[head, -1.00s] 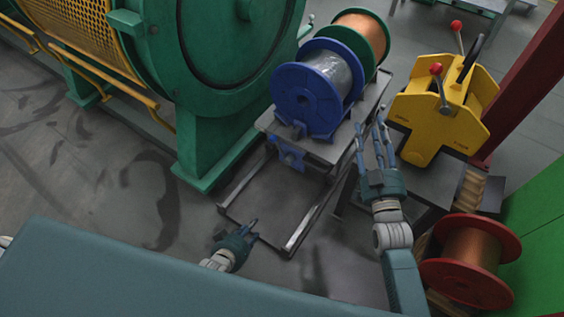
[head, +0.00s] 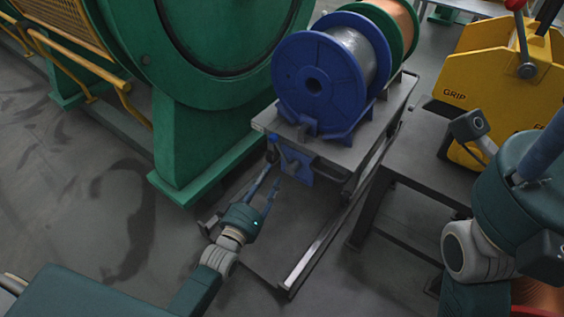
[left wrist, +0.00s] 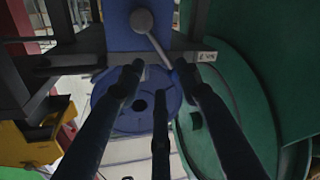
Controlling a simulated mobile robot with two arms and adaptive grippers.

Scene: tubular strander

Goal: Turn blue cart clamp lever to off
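The blue cart clamp (head: 298,170) is on the front edge of the cart (head: 330,150), below the blue spool (head: 318,85). In the left wrist view its blue plate (left wrist: 122,38) and a lever (left wrist: 156,46) with a round knob (left wrist: 141,20) show, the rod slanting down to the right. My left gripper (head: 272,172) is just in front of the clamp, fingers spread and empty. In the left wrist view the gripper (left wrist: 160,74) has its fingertips near the lever, with no clear contact. My right gripper (head: 535,160) is large at the right edge; its fingertips are not clearly visible.
The green machine (head: 210,130) stands left of the cart. A yellow grip unit (head: 480,75) with a red-knobbed lever (head: 522,40) stands right. A green spool (head: 412,30) sits behind the blue one. Open floor (head: 90,200) lies left.

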